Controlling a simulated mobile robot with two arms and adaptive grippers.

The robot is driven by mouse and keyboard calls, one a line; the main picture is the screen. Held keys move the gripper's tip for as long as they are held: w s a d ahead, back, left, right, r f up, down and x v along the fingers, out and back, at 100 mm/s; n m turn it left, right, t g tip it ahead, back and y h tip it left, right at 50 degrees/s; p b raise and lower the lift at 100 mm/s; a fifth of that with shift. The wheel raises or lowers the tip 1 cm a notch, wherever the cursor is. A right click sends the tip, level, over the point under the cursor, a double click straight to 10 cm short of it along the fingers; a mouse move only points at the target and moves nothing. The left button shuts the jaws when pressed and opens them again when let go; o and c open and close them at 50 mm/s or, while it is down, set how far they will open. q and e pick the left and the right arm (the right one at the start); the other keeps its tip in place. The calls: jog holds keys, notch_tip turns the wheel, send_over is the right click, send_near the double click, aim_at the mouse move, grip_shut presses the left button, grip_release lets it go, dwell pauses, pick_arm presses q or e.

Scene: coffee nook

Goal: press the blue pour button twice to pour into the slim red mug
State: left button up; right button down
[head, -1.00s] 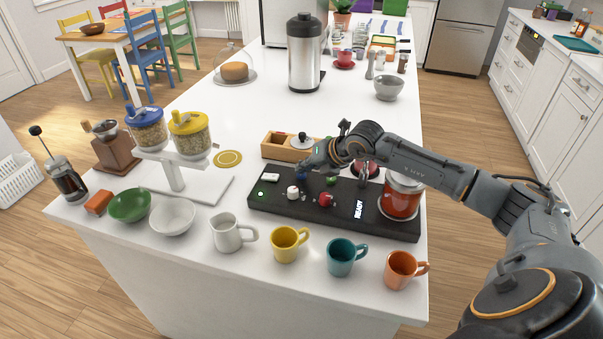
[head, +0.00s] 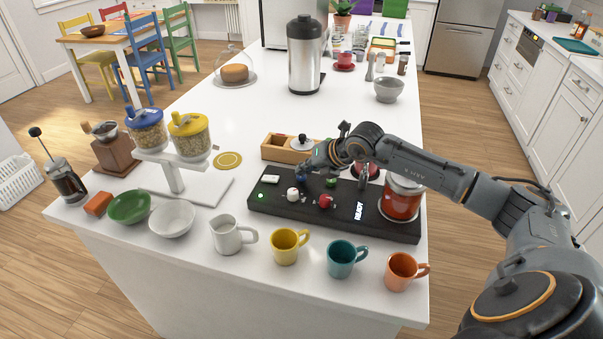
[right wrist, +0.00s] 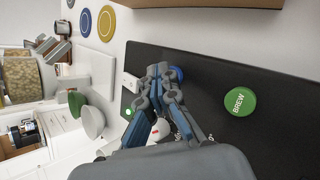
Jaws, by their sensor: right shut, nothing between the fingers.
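The blue button (head: 301,178) is on the black machine panel (head: 280,206); it also shows in the right wrist view (right wrist: 177,73), partly behind my fingertips. My right gripper (head: 307,168) is shut and empty, with its tips (right wrist: 160,70) right by the blue button. I cannot tell whether they touch it. A red vessel (head: 401,203) with a clear, pale-topped upper part stands at the right end of the panel; I cannot tell whether it is the slim red mug. My left gripper is out of view.
A green BREW button (right wrist: 239,102), a red knob (head: 325,201) and a white knob (head: 293,195) are close to the blue button. Yellow (head: 286,247), teal (head: 342,260) and orange (head: 401,271) mugs line the front edge. A wooden box (head: 283,152) stands behind the panel.

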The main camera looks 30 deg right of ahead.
aim_at(304, 177)
jog(key=shift+r+p, duration=0.3)
jog(key=shift+r, duration=0.6)
jog(key=shift+r, duration=0.1)
jog(key=shift+r+p, duration=1.3)
jog(key=shift+r, duration=1.15)
jog(key=shift+f, duration=0.1)
